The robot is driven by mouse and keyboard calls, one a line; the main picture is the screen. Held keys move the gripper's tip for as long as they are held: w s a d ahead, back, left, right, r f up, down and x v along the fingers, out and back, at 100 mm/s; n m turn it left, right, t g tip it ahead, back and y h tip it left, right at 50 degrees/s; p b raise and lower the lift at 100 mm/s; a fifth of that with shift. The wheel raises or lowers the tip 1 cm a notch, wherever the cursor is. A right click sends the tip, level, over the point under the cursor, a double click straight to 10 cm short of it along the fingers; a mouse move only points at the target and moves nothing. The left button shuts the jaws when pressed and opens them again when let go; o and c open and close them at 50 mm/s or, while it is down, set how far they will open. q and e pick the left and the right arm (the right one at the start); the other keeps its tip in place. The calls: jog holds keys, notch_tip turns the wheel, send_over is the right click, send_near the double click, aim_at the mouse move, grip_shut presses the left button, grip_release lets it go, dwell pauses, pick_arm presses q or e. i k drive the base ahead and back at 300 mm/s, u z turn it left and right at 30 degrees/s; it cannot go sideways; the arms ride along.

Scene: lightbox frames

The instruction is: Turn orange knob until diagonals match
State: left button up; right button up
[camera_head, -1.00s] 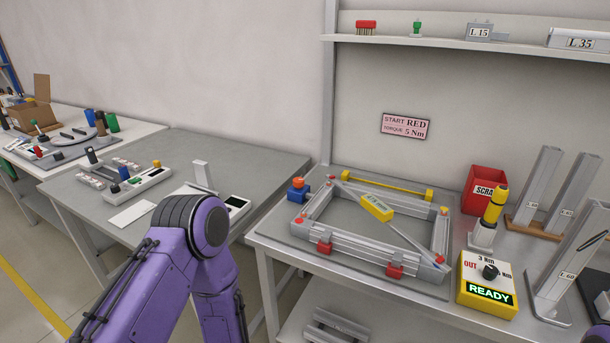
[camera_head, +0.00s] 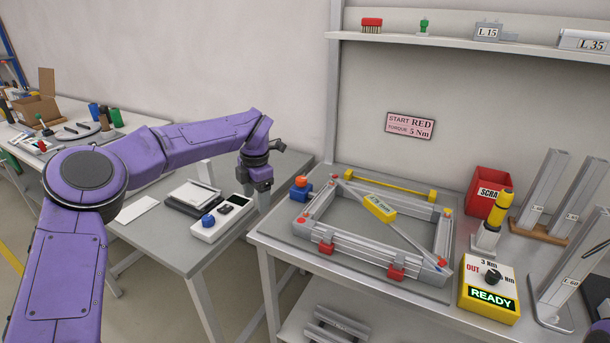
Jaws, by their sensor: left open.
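The orange knob (camera_head: 301,182) sits on a blue block (camera_head: 300,193) at the left corner of a grey profile frame (camera_head: 355,249) lying flat on the right bench. A diagonal bar with a yellow gauge body (camera_head: 379,208) spans the frame from its far left corner to its near right corner; its reading is too small to tell. My left gripper (camera_head: 263,204) is open and empty, pointing down just left of the knob and apart from it, by the bench's left edge. My right gripper is not in view.
A yellow bar (camera_head: 388,186) lies behind the frame. Red clamps (camera_head: 395,273) grip its front side. A yellow READY box (camera_head: 489,288), a red scrap bin (camera_head: 487,190) and upright profiles (camera_head: 540,190) stand to the right. A white device (camera_head: 222,218) lies on the left table.

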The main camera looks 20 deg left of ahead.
aim_at(301, 181)
jog(key=i, duration=0.9)
